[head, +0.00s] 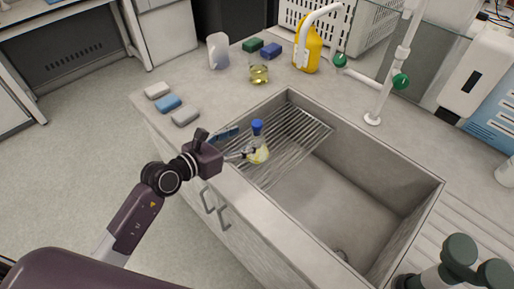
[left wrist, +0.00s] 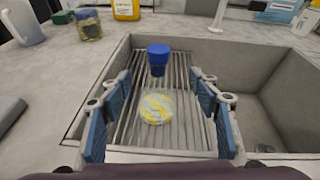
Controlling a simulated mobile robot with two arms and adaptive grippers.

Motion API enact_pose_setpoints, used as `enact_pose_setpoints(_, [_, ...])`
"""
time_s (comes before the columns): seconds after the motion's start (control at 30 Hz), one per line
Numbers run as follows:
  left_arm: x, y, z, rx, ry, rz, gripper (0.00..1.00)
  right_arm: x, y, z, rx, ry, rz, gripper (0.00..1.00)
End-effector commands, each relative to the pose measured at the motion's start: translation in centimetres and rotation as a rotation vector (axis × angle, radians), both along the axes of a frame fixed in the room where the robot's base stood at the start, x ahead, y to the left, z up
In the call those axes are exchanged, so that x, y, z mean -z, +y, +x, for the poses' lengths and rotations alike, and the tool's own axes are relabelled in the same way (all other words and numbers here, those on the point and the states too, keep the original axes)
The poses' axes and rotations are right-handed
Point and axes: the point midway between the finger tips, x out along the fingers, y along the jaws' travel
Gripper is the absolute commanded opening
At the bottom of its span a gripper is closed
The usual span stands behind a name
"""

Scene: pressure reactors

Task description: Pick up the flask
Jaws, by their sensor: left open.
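The flask (head: 258,152) is clear glass with a blue cap and pale yellow contents. It is over the wire rack at the left end of the sink. In the left wrist view the flask (left wrist: 157,108) shows between the two fingers, with free space on both sides. My left gripper (head: 243,146) is open and right at the flask, coming from the left; its blue finger pads show in the left wrist view (left wrist: 160,115). My right gripper is in neither view.
The sink (head: 362,205) has a raised rim around the rack (head: 300,135). Sponges (head: 168,102) lie on the left counter. A beaker with yellow liquid (head: 259,74), a yellow bottle (head: 308,52) and a white jug (head: 218,50) stand behind. A tap (head: 385,85) rises at the back.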

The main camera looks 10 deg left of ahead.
Motion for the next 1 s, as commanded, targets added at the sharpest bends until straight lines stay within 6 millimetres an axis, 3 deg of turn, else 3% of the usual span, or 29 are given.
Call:
enact_pose_setpoints(0.17, [2.3, 1.0, 0.5, 0.011, 0.038, 0.122, 0.57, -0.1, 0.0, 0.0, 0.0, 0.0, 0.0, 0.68])
enact_pose_setpoints(0.73, [5.2, -2.7, 5.3, 0.011, 0.037, 0.121, 0.57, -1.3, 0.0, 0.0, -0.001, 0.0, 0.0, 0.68])
enact_pose_setpoints(1.0, [5.6, -3.0, 5.8, 0.012, 0.036, 0.123, 0.57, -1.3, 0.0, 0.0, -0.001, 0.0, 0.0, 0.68])
